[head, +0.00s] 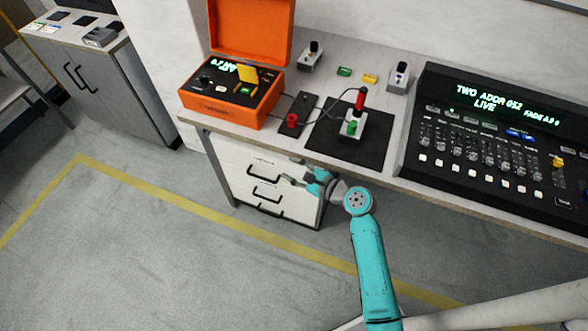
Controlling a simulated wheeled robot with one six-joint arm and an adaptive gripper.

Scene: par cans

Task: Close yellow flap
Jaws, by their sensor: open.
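The yellow flap (247,73) stands raised on the black panel of the orange case (222,113), behind a green-lit spot (246,90). The case's orange lid (250,28) is up. My gripper (291,173) is open and empty. In the picture it shows in front of the table's front edge, below and to the right of the case, apart from the flap. It overlaps the white drawer unit from this view.
A small device with a red-topped plug (359,102) stands on a black mat (374,148), with a cable running left. A lighting console (490,150) fills the table's right side. Small green (344,71) and yellow (370,78) blocks lie behind. Floor before the drawers (262,186) is clear.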

